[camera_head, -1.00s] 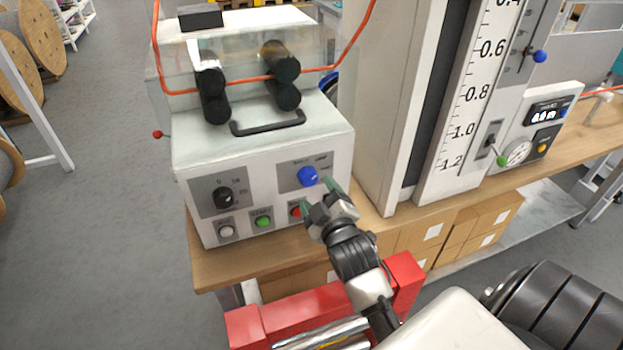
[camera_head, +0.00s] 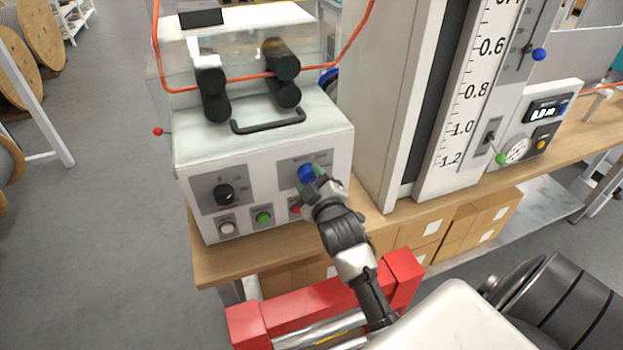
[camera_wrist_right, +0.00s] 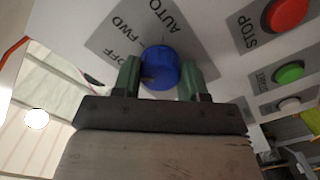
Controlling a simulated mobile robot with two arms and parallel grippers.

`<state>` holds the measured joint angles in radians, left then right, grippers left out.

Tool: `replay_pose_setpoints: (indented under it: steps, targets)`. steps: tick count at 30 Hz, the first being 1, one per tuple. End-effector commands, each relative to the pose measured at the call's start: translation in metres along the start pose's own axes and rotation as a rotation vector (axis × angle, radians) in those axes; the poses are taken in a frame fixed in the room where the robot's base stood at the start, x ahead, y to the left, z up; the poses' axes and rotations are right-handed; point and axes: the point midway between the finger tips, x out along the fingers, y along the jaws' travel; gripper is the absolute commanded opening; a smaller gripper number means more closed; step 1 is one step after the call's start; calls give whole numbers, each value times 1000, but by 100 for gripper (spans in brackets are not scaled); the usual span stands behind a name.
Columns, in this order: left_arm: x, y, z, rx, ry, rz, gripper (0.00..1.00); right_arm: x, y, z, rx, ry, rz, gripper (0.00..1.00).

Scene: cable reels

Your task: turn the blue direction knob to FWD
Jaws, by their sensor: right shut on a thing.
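The blue direction knob (camera_head: 306,172) is on the upper right of the white machine's front panel. In the right wrist view the knob (camera_wrist_right: 161,66) sits on a grey plate lettered OFF, FWD and AUTO. Its pointer is not clear enough to read. My right gripper (camera_head: 313,183) is at the knob and partly covers it in the head view. In the wrist view its green fingers (camera_wrist_right: 160,77) stand one on each side of the knob, shut on it. My left gripper is not in view.
Below the knob are a red button (camera_head: 294,209), a green button (camera_head: 263,218) and a white button (camera_head: 227,228). A black knob (camera_head: 224,195) is to the left. The machine stands on a wooden bench (camera_head: 207,268). A tall scale column (camera_head: 462,110) stands right.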

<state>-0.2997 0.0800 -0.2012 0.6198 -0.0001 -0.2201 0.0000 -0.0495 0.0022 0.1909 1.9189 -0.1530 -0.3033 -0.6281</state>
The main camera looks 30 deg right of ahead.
Motion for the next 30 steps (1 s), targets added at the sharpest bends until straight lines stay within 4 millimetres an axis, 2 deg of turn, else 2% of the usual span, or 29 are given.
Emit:
replay_pose_setpoints:
  steps: [11, 30]
  targets:
    - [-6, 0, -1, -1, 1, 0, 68, 0, 0, -1, 75, -1, -2, 19]
    - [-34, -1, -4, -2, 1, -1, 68, 0, 0, -2, 572, -2, -1, 19]
